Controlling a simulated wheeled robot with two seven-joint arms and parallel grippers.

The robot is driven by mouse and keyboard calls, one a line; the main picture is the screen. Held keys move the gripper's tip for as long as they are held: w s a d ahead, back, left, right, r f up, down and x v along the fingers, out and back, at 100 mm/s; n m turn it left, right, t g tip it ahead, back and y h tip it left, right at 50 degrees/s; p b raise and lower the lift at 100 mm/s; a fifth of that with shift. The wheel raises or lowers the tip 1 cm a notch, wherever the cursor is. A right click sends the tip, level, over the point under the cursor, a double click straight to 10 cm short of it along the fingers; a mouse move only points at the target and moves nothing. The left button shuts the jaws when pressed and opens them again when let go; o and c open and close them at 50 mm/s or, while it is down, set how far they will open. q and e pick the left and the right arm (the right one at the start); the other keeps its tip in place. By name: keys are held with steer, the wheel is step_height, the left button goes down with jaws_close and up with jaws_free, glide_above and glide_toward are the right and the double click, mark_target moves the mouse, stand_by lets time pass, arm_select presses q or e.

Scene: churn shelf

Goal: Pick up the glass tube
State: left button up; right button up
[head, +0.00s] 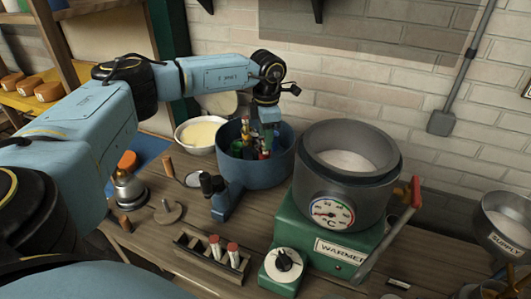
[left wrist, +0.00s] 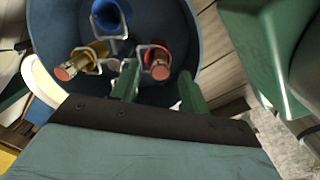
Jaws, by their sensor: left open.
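My left gripper (head: 268,132) reaches down into a round blue tub (head: 228,173) on the bench. In the left wrist view its two green fingers (left wrist: 158,76) are spread apart. One glass tube with a pinkish-red cap (left wrist: 160,71) stands in a red holder (left wrist: 154,52) and shows between the fingertips; I cannot tell whether they touch it. Another capped tube (left wrist: 66,73) stands in a yellow holder (left wrist: 90,52) to the left. A blue holder (left wrist: 109,15) is farther up. Two red-capped tubes (head: 214,246) stand in a wooden rack (head: 192,250). My right gripper is not in view.
A green warmer (head: 350,260) with a grey pot (head: 345,190) stands close right of the tub. A white bowl (head: 200,133) is behind it at left. A metal burner (head: 128,188) stands at left. A supply bucket (head: 505,222) is at far right.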

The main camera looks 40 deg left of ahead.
arm_select(q)
steer(key=shift+f, duration=0.35)
steer(key=shift+c, duration=0.5)
jaws_close()
steer(key=shift+r, duration=0.1)
step_height(320, 180, up, 10)
